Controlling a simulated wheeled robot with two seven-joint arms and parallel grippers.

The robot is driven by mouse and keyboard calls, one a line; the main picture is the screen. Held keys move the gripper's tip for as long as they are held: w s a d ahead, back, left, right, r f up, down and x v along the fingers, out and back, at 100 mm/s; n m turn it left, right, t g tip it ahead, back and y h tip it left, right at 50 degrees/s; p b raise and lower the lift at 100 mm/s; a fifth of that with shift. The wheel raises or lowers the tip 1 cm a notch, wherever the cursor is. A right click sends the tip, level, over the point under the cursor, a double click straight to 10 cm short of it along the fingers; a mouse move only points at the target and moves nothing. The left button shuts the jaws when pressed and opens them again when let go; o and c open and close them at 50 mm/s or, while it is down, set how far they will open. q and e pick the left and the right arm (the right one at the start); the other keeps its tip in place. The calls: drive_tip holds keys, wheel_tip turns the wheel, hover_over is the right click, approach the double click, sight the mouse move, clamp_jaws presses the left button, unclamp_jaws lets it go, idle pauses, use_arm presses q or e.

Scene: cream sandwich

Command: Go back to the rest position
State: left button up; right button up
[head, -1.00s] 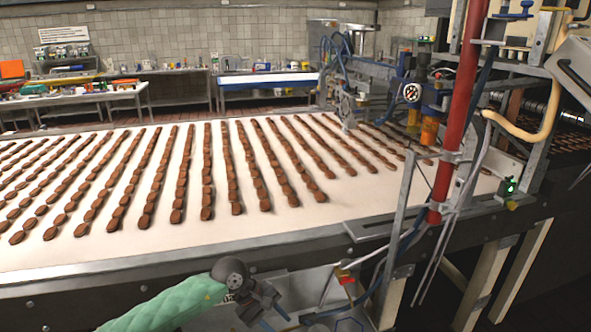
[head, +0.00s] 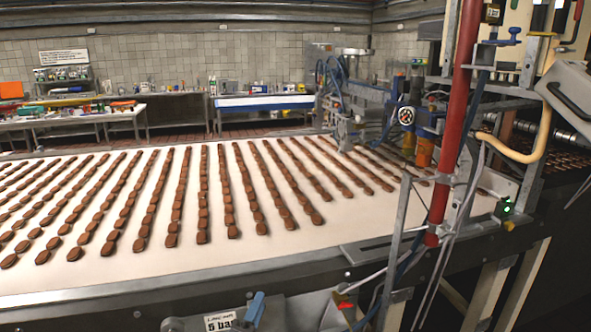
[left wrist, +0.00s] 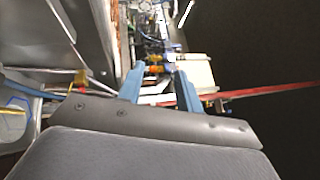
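My left gripper (head: 254,310) is low in the head view, in front of the conveyor's side. Only a blue finger-like part shows there, and the rest is cut off or hidden. In the left wrist view my left gripper (left wrist: 159,80) shows two blue fingers standing apart with a gap between them. Nothing is held between them. My right gripper is not in view.
A white conveyor (head: 130,255) carries several rows of brown biscuits (head: 228,215). A red pole (head: 455,130) and machine frame stand at the right. A "5 bar" label (head: 220,321) is at the bottom. A blue-edged bench (head: 265,103) stands at the back.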

use_arm(q)
drive_tip(key=s+a+f+n+g+y, duration=0.1)
drive_tip(key=a+f+n+y, duration=0.1)
drive_tip(key=f+n, duration=0.1)
drive_tip(key=s+a+f+n+g+y, duration=0.1)
drive_tip(key=a+f+n+y, duration=0.1)
drive_tip(key=a+f+n, duration=0.1)
drive_tip(key=s+a+f+n+g+y, duration=0.2)
drive_tip(key=a+f+n, duration=0.1)
drive_tip(key=n, duration=0.1)
drive_tip(key=shift+s+f+n+y, duration=0.1)
drive_tip(key=shift+f+n+y, duration=0.2)
drive_tip(key=shift+y, duration=0.1)
drive_tip(key=s+a+f+n+g, duration=0.2)
drive_tip(key=s+f+n+g, duration=0.5)
drive_tip(key=s, duration=0.5)
drive_tip(key=s+a+f+n+g, duration=0.4)
drive_tip(key=s+f, duration=0.4)
drive_tip(key=s, duration=0.4)
drive_tip(key=s+d+f+g+h, duration=0.1)
drive_tip(key=s+d+f+g, duration=0.1)
drive_tip(key=d+f, duration=0.5)
drive_tip(key=shift+s+f+m+g, duration=0.15)
drive_tip(key=shift+f+m+g, duration=0.15)
drive_tip(key=shift+f+g, duration=0.35)
